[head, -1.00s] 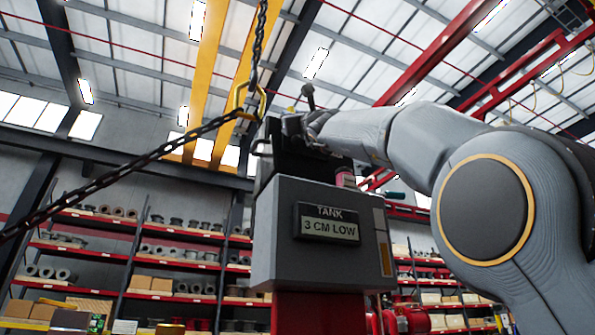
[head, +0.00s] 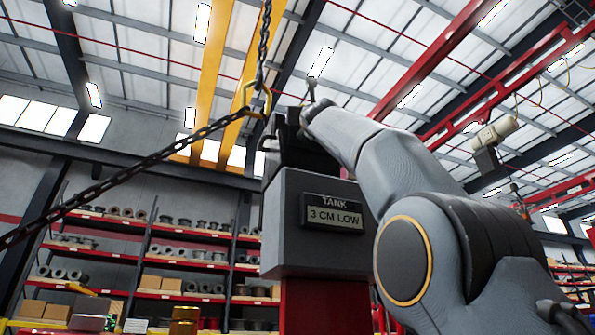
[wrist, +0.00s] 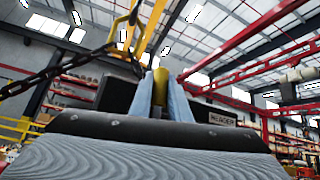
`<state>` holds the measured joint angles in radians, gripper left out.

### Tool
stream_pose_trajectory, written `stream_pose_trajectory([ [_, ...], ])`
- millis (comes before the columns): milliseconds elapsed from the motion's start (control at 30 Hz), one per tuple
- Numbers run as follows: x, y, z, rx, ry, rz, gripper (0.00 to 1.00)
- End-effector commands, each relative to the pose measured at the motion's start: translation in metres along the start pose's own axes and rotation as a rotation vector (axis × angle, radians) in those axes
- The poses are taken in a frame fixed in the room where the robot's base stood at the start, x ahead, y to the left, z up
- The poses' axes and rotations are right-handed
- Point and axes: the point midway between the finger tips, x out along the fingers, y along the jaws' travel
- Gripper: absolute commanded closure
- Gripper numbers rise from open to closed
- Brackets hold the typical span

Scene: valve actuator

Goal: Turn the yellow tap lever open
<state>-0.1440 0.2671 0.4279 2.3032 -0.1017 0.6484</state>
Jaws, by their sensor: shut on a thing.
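The yellow tap lever (wrist: 160,77) shows as a short upright yellow piece between the two pale blue fingers of my gripper (wrist: 160,92) in the wrist view. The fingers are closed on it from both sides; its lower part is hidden. In the head view my gripper (head: 303,115) is at the top of the grey tank unit (head: 315,250), mostly hidden by my wrist, and I cannot make out the lever there. The unit's display (head: 333,216) reads TANK 3 CM LOW.
A dark chain (head: 120,180) runs from the left up to a yellow hook (head: 256,98) close beside the unit's top. Shelves (head: 150,250) with spools and boxes stand at the back left. A pale lamp-like fixture (head: 495,132) is at the right.

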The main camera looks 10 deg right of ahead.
Motion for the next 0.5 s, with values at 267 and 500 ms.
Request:
stream_pose_trajectory([
  [267, 0.0, 0.0004, -0.0038, 0.001, 0.006, -0.001, 0.77],
  [500, 0.0, 0.0014, -0.0023, 0.001, 0.004, 0.001, 0.76],
])
